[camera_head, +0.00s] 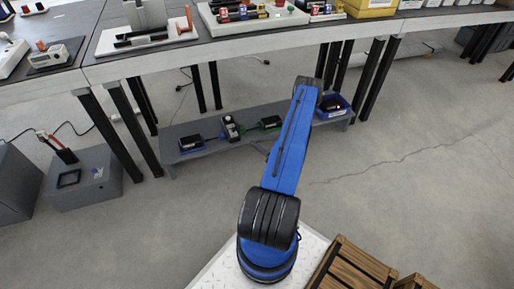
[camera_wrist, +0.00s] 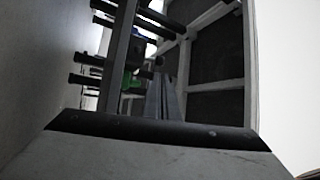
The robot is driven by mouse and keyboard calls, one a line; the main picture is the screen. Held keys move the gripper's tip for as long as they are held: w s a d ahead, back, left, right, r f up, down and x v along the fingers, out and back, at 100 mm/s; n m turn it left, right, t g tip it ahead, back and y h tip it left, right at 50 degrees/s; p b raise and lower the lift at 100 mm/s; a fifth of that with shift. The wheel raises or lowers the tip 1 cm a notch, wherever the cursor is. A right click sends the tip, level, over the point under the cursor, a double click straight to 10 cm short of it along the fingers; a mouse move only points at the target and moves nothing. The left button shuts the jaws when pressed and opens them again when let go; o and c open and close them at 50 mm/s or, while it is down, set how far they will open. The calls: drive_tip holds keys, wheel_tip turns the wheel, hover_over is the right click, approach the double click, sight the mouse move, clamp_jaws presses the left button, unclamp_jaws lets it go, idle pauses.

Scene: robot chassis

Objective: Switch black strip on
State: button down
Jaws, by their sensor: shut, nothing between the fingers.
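A black block with pale markings (camera_head: 230,128) stands in the middle of the low grey shelf under the table in the head view; it may be the black strip, but its switch is too small to make out. My gripper (camera_wrist: 163,80) shows in the wrist view as two narrow grey fingers, shut and empty. In the head view it is hidden behind my blue arm. The wrist view is dark and looks sideways under the table. A green item (camera_wrist: 130,80) shows beyond the fingers there; I see no contact.
The low shelf (camera_head: 212,150) also holds a black device in a blue tray (camera_head: 191,144), a green-and-black device (camera_head: 270,122) and a blue bin (camera_head: 332,110). Black table legs (camera_head: 132,128) stand around it. Grey boxes (camera_head: 85,180) stand at left. Wooden crates (camera_head: 350,268) are at front right.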

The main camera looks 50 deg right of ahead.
approach(234, 129)
drive_tip(key=x, duration=0.2)
drive_tip(key=f+x, duration=0.1)
drive_tip(key=x, duration=0.2)
drive_tip(key=shift+w+d, duration=0.1)
drive_tip(key=shift+w, duration=0.3)
drive_tip(key=shift+d+r, duration=0.1)
drive_tip(key=shift+r, duration=0.05)
